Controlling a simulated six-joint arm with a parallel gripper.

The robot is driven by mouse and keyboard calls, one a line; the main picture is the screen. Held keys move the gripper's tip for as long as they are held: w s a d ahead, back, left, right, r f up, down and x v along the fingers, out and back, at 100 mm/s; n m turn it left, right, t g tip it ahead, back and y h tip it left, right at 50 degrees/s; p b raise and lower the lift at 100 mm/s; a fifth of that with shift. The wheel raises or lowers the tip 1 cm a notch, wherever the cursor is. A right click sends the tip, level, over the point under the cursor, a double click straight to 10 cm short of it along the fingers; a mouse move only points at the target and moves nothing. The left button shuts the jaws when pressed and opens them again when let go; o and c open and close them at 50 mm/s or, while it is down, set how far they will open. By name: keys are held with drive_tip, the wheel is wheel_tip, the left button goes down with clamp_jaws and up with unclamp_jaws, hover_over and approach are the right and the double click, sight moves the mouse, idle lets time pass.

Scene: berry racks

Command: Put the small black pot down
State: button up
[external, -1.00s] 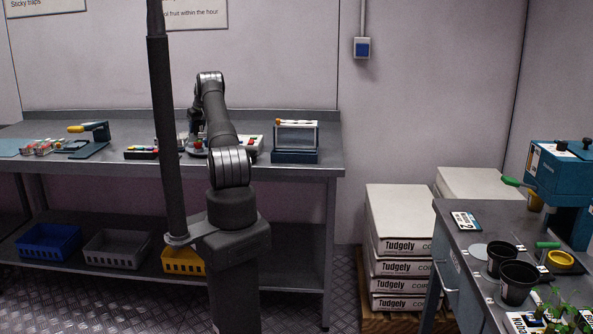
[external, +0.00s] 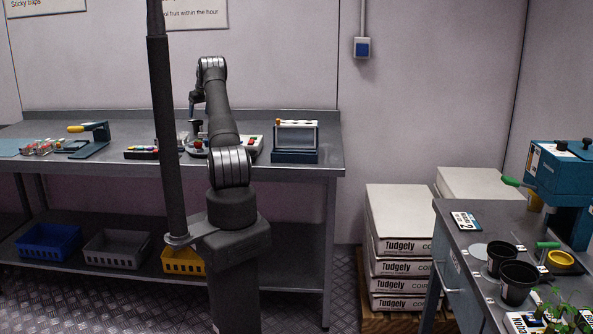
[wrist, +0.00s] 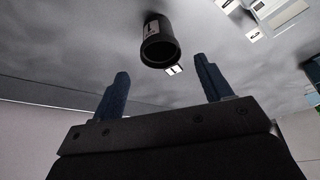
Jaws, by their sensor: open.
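In the wrist view the small black pot (wrist: 159,46) rests on a grey surface beyond my fingertips, with a pale label on its side. My gripper (wrist: 162,67) is open, its two blue fingers wide apart and clear of the pot. In the external view my gripper (external: 191,102) is raised above the back bench, partly hidden by my arm. A small dark shape under it there may be the pot, but I cannot tell.
A small marked card (wrist: 174,70) lies beside the pot. Two larger black pots (external: 518,283) stand on the right table.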

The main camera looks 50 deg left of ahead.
sight(197, 121)
drive_tip(key=shift+v, duration=1.55)
drive_tip(key=shift+f, duration=0.1)
drive_tip(key=x, duration=1.2)
drive_tip(key=shift+f, duration=0.3)
wheel_tip(197, 121, up, 3)
drive_tip(key=shift+r, duration=0.65)
